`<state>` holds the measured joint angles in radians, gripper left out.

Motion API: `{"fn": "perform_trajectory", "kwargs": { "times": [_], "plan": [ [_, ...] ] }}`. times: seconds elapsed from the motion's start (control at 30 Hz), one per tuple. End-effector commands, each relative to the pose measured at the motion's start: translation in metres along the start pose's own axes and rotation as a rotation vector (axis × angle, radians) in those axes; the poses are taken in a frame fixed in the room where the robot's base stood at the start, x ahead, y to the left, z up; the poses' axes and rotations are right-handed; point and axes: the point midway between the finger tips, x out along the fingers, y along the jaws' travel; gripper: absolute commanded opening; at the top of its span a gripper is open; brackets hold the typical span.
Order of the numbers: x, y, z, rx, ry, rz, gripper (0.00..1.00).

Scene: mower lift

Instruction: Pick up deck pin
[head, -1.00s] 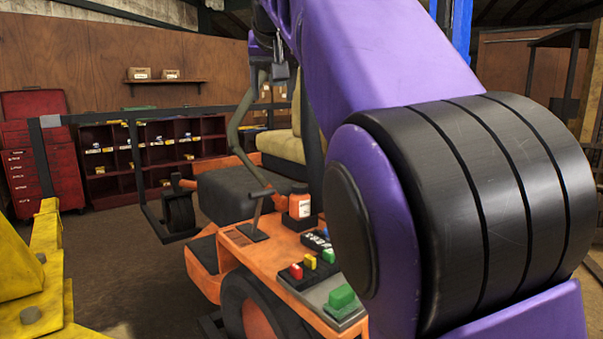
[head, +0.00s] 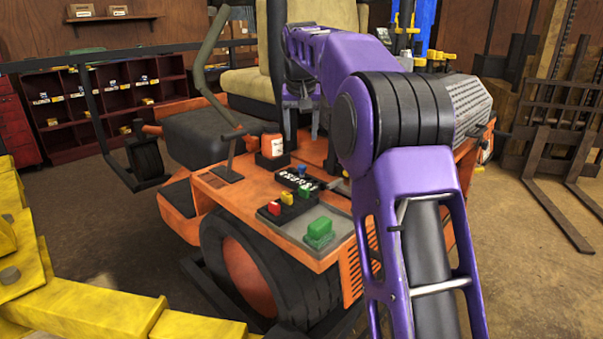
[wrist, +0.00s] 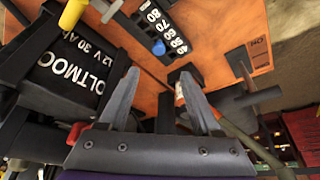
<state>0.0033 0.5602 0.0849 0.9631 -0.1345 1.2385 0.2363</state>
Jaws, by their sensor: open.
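A small blue-topped pin (head: 302,170), which looks like the deck pin, stands at the black panel with white numbers (head: 296,180) on the orange mower. In the wrist view the blue top (wrist: 158,47) sits at the lower edge of the number panel (wrist: 160,22). My gripper (wrist: 159,77) is open and empty. Its two grey fingers point toward the panel, with the blue top beyond the tips and roughly between them in the picture. It does not touch the pin.
A black battery (wrist: 70,65) lies left of my fingers in the wrist view. An orange bottle (head: 271,146) and a lever (head: 230,155) stand beside the panel. Red, yellow and green blocks (head: 319,230) sit in front. A yellow lift frame (head: 95,307) is at lower left.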

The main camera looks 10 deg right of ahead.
Motion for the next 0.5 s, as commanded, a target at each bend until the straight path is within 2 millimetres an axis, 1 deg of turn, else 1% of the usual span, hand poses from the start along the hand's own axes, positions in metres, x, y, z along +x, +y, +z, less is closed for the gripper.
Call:
{"fn": "perform_trajectory", "kwargs": {
  "times": [0.03,0.2,0.3,0.5],
  "plan": [
    [0.015,0.000,0.002,0.000,-0.004,0.000,0.65],
    [0.046,0.000,0.001,0.000,-0.002,0.000,0.65],
    [0.057,0.000,0.000,0.000,0.000,0.000,0.65],
    [0.066,0.000,0.001,0.000,0.000,0.001,0.65]
  ]
}}
